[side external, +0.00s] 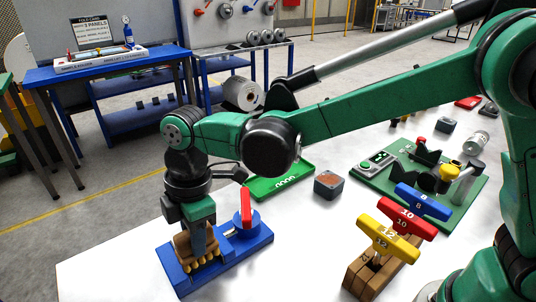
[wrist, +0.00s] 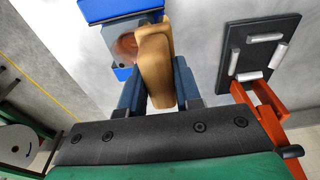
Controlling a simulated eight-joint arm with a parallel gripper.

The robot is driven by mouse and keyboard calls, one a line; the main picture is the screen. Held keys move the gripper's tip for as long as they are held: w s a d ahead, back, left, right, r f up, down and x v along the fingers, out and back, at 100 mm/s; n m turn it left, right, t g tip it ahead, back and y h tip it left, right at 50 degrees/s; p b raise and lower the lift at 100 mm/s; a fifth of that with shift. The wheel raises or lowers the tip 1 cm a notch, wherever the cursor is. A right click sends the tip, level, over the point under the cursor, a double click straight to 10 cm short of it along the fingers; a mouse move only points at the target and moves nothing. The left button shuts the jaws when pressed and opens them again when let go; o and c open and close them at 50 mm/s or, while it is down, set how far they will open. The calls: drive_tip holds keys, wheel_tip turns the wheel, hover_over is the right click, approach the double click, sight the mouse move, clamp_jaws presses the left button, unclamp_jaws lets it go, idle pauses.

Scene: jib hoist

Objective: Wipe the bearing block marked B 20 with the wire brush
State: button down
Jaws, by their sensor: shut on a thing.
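My gripper (side external: 203,243) points down at the left of the white bench, over a blue fixture (side external: 245,246) with a red lever. It is shut on a tan wooden piece, seemingly the wire brush (side external: 185,248). In the wrist view the brush (wrist: 154,62) stands between the blue fingers of my gripper (wrist: 158,95). A grey block with a copper-coloured round face (wrist: 124,44) lies just beside and partly behind the brush, near blue parts. Whether they touch, I cannot tell. No B 20 mark is readable.
A small dark block (side external: 327,185) and a green tray (side external: 280,184) lie right of the fixture. T-handled tools stand in a wooden holder (side external: 372,268) at the front. A green board (side external: 462,190) with clamps is at the right. A blue workbench (side external: 110,68) stands behind.

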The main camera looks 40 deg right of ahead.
drive_tip(key=shift+w+f, duration=0.15)
drive_tip(key=shift+w, duration=3.05)
drive_tip(key=shift+s+d, duration=0.35)
drive_tip(key=shift+s, duration=2.9)
drive_tip(key=shift+w+f, duration=0.1)
drive_tip(key=shift+w+r, duration=0.25)
drive_tip(key=shift+w, duration=0.15)
drive_tip(key=shift+w+f, duration=0.2)
drive_tip(key=shift+w, duration=2.1)
drive_tip(key=shift+w+r, duration=0.2)
drive_tip(key=shift+w, duration=0.15)
wheel_tip(320, 180, up, 8)
drive_tip(key=shift+f, duration=0.15)
